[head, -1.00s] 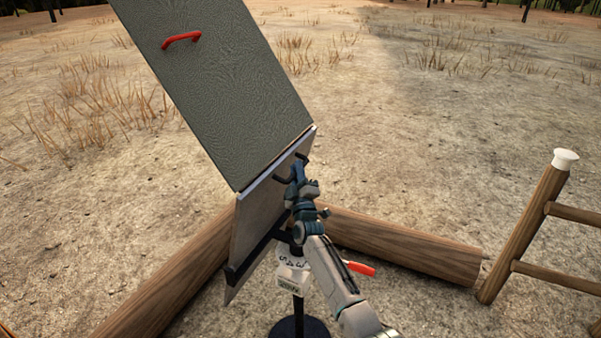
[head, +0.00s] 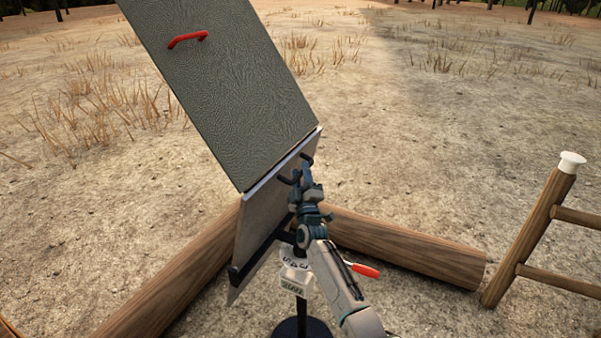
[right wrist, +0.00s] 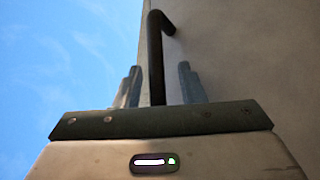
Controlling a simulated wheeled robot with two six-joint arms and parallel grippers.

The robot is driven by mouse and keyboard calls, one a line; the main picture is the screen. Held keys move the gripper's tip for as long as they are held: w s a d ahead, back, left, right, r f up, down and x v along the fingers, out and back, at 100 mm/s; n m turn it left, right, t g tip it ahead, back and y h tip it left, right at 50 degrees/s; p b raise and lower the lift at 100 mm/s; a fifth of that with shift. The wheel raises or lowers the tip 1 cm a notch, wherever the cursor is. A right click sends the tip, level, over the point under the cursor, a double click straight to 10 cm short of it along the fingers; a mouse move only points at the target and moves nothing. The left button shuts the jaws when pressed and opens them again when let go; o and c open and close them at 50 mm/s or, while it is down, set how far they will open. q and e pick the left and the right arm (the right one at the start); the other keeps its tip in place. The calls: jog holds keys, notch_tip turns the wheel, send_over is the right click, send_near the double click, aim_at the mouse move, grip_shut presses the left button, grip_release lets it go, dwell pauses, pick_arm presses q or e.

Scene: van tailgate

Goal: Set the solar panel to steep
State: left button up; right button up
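The solar panel (head: 270,215) is a tilted pale board on a black stand (head: 300,318), its face steeply inclined. A dark handle (head: 306,158) sits near its right edge and also shows in the right wrist view (right wrist: 156,70). My right gripper (head: 302,176) is at this handle. In the right wrist view its fingers (right wrist: 157,88) are apart, one on each side of the handle, with gaps visible. A white lettered block (head: 294,280) is on the stand, and a red lever (head: 366,271) shows beside my right arm. My left gripper is out of view.
Logs (head: 415,250) lie on the ground behind the stand. A wooden ladder-like frame (head: 525,235) stands at right. Open dry ground lies beyond.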

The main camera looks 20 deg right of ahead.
jog(key=b+v, duration=0.2)
jog(key=v, duration=0.8)
jog(key=shift+w, duration=0.1)
jog(key=s+f+g+y, duration=0.2)
jog(key=s+f+g, duration=0.1)
jog(key=f, duration=0.9)
jog(key=s+f+g+y, duration=0.1)
jog(key=s+f+g, duration=0.15)
jog(key=f, duration=0.95)
jog(key=s+f+m+g+y, duration=0.1)
jog(key=s+f+m+g, duration=0.15)
jog(key=s+f, duration=0.65)
jog(key=s+f+m+g, duration=0.1)
jog(key=s+f+g, duration=0.3)
jog(key=f, duration=0.8)
jog(key=s+f+m+g+b, duration=0.1)
jog(key=s+f+g, duration=0.1)
jog(key=s+f, duration=0.75)
jog(key=s+f+m+g, duration=0.25)
jog(key=s+f, duration=0.35)
jog(key=s, duration=0.7)
jog(key=s+f+m+g, duration=0.1)
jog(key=s+f+g, duration=0.1)
jog(key=s, duration=0.9)
jog(key=s+d+f+g, duration=0.1)
jog(key=s+f+g, duration=0.2)
jog(key=s, duration=0.9)
jog(key=shift+d+f+m, duration=0.25)
jog(key=shift+f+m, duration=0.15)
jog(key=shift+f, duration=0.05)
